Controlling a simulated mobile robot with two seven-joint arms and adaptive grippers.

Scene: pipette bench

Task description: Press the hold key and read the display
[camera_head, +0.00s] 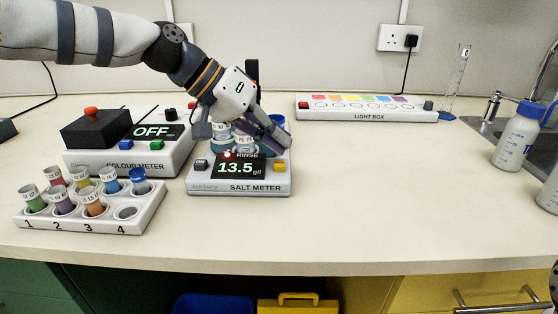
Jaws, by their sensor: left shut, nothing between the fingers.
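The salt meter (240,188) stands on the bench near the middle left. Its display (238,168) is lit and reads 13.5 g/l. A dark key (202,164) is at the left of the display and a yellow key (280,166) at the right. I cannot read which is the hold key. My left gripper (281,146) comes in from the upper left and is shut and empty. Its fingertips are just above and behind the yellow key; I cannot tell whether they touch it. The gripper hides part of the labelled pots behind the display.
The colour meter (145,160), reading OFF, stands left of the salt meter. A white rack (75,223) with several coloured vials is in front of it. A light box (365,108) lies at the back. A wash bottle (515,138) stands right, by the sink. The bench's front middle is clear.

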